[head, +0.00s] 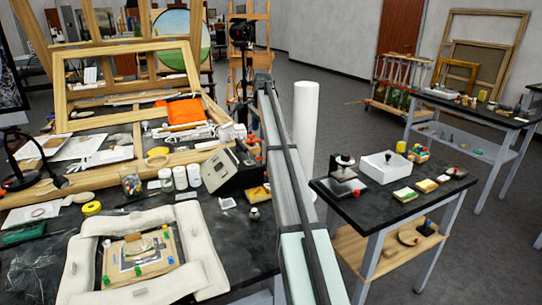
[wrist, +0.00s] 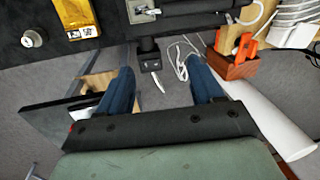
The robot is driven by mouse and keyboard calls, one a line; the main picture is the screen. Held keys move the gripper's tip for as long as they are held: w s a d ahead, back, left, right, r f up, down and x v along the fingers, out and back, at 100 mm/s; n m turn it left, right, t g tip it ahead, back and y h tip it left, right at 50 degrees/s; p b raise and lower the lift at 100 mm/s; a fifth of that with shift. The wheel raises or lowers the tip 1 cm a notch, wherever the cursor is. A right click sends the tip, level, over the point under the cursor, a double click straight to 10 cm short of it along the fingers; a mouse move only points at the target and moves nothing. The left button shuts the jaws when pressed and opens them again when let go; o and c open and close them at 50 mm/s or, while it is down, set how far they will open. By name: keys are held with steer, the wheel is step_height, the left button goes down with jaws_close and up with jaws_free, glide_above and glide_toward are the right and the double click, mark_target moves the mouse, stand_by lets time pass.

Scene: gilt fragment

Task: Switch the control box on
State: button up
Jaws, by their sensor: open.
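The control box (head: 233,167) is a grey and black case on the dark table in the head view, right of the white jars. Its panel is small there and I cannot tell its switch position. What looks like its metal edge and dark body (wrist: 190,14) is cut off at the top of the wrist view. My gripper (wrist: 161,72) is open and empty in the wrist view, with two blue fingers wide apart. It is beyond the table edge, apart from the box, with floor visible between the fingers. I cannot make out its fingertips in the head view.
A white roll (head: 305,112) stands beyond the table. A side table (head: 385,205) stands at right.

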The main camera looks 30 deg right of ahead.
steer(key=s+d, duration=0.2)
steer(key=d, duration=0.3)
steer(key=shift+m, duration=0.4)
steer(key=f, duration=0.4)
steer(key=w+f, duration=0.1)
steer(key=f, duration=0.8)
steer(key=shift+w, duration=0.25)
